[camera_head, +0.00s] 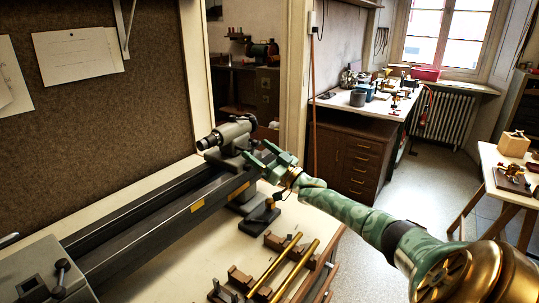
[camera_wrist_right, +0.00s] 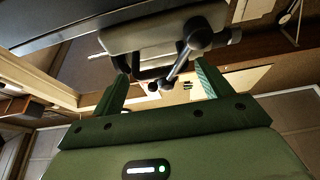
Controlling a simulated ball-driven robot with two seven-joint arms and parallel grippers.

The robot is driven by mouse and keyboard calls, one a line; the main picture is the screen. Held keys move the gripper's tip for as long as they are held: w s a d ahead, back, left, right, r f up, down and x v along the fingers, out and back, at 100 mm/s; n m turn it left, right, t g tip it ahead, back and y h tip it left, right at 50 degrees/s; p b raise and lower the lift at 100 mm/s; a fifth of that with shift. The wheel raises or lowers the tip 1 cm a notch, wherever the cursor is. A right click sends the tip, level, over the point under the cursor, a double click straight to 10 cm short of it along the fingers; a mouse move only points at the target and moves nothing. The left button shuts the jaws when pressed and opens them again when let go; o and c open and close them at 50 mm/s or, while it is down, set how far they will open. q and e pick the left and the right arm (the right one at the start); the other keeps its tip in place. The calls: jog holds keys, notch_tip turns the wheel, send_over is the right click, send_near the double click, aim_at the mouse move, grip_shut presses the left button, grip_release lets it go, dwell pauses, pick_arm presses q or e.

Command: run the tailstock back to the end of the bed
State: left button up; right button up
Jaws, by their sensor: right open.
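The grey tailstock (camera_head: 228,134) sits on the dark lathe bed (camera_head: 150,215), close to the bed's far right end. My right gripper (camera_head: 258,153) is just to the right of the tailstock, at the bed's end. In the right wrist view the tailstock's grey body (camera_wrist_right: 150,38) fills the top. A dark lever (camera_wrist_right: 182,60) with rounded ends hangs from it in the gap between the two green fingers of my right gripper (camera_wrist_right: 160,88). The fingers are apart; I cannot tell whether either touches the lever. My left gripper is out of view.
The headstock (camera_head: 42,272) stands at the bed's lower left end. Brass rods (camera_head: 290,268) on wooden blocks lie on the bench in front of the bed. A pinboard wall (camera_head: 100,110) rises behind it. Open floor (camera_head: 365,240) lies right of the bench.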

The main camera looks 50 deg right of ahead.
jog(key=p+v, duration=0.3)
jog(key=v, duration=1.3)
jog(key=shift+s, duration=0.2)
